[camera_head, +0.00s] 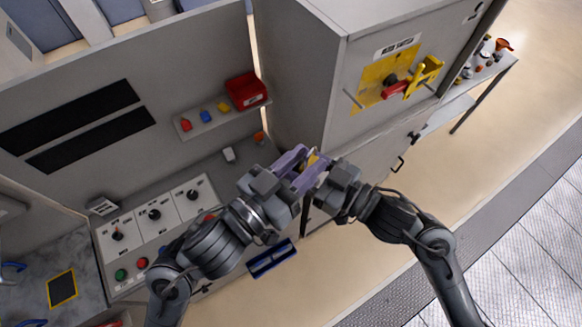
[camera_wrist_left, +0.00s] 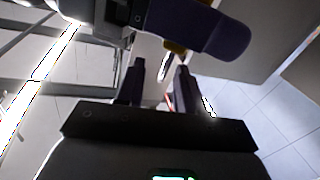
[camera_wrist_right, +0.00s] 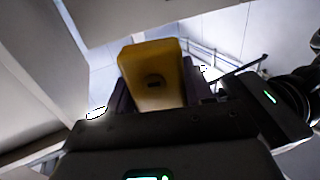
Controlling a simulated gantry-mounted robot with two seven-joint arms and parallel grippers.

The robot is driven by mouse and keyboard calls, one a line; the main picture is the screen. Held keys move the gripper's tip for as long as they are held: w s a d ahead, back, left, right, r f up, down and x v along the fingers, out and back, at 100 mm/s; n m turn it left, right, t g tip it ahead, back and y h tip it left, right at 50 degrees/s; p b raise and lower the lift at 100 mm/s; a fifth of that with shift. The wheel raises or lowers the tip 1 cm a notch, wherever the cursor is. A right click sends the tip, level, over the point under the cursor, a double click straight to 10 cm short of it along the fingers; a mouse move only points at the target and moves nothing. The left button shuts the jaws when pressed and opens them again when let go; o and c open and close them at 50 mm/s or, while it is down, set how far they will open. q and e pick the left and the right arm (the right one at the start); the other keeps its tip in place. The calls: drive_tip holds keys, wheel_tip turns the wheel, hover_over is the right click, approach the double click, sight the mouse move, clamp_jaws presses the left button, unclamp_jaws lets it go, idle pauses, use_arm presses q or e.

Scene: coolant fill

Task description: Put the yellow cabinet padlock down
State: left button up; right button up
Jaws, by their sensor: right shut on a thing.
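The yellow padlock (camera_wrist_right: 150,75) is between the purple fingers of my right gripper (camera_wrist_right: 152,90), which is shut on its body. In the head view only a small yellow part of the padlock (camera_head: 312,159) shows between the two hands. My left gripper (camera_wrist_left: 160,75) has its fingers apart, close to the padlock. In the left wrist view, the pale metal shackle (camera_wrist_left: 165,66) shows near the gap between these fingers, with no clear contact. The left gripper (camera_head: 300,167) also shows in the head view, right beside the right gripper (camera_head: 322,168).
A grey cabinet (camera_head: 295,95) stands just behind the hands, with a yellow plate and red handle (camera_head: 396,88) on its side. A shelf holds a red box (camera_head: 246,90) and small coloured padlocks. A control panel (camera_head: 154,215) lies left. A blue tray (camera_head: 271,258) is below the hands.

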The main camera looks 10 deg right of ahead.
sight(318, 157)
use_arm(q)
drive_tip(key=shift+x, duration=2.3)
clamp_jaws()
use_arm(e)
drive_tip(key=o, duration=1.2)
drive_tip(key=shift+d, duration=0.1)
